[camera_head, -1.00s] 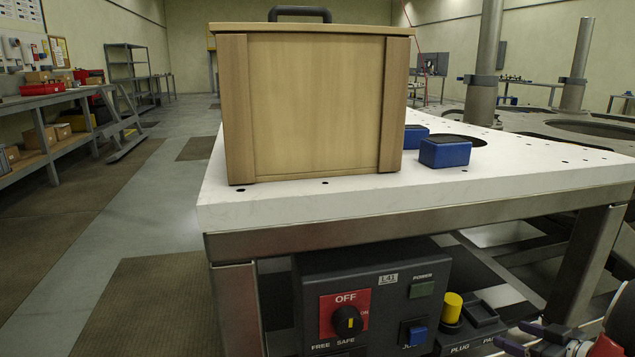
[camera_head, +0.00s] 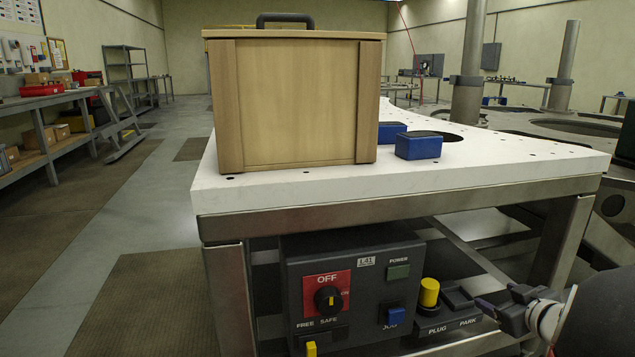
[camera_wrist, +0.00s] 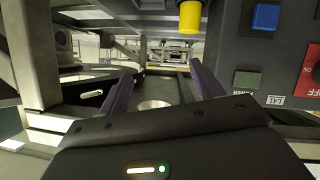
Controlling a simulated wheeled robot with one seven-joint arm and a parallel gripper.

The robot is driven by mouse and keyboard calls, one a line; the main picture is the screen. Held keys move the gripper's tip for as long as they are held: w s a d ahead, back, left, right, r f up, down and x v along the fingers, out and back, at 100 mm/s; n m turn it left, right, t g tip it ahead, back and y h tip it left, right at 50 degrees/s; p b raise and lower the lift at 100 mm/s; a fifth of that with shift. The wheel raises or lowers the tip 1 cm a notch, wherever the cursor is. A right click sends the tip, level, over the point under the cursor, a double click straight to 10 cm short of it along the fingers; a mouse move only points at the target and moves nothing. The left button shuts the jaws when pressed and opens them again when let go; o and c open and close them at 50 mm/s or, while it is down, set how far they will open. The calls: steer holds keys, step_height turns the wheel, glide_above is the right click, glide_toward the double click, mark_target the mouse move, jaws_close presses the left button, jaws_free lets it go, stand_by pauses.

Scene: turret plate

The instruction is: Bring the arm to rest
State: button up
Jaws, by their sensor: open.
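My gripper (camera_head: 503,305) is at the lower right of the head view, beside the right end of the plug base. Its jaws are open. In the wrist view its two purple fingers (camera_wrist: 162,88) stand apart with nothing between them. The yellow plug (camera_head: 429,292) stands upright in the socket labelled PLUG; it also shows in the wrist view (camera_wrist: 190,16), beyond the fingers and apart from them. The empty-looking PARK block (camera_head: 458,297) lies between the plug and my gripper.
The dark control panel (camera_head: 365,325) hangs under the white plate (camera_head: 290,195), close to my gripper. The table leg (camera_head: 563,242) stands behind my arm. A wooden box (camera_head: 295,105) and two blue blocks (camera_head: 418,146) sit on the plate. The floor at left is clear.

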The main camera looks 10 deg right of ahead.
steer(key=a+r+m+g+h, duration=0.25)
steer(key=a+r+h, duration=0.25)
steer(key=a+r, duration=0.45)
steer(key=s+a+f+g+y, duration=0.2)
steer(key=s+a+f+y, duration=0.1)
steer(key=s+a, duration=0.5)
steer(key=s+a+f+g+y, duration=0.2)
steer(key=s+a, duration=0.7)
steer(key=a, duration=0.5)
step_height(320, 180, down, 2)
steer(key=shift+s+f+g+y, duration=0.3)
steer(key=shift+g+y, duration=0.1)
steer(key=shift+g, duration=0.25)
steer(key=shift+o, duration=0.2)
steer(key=shift+r, duration=0.1)
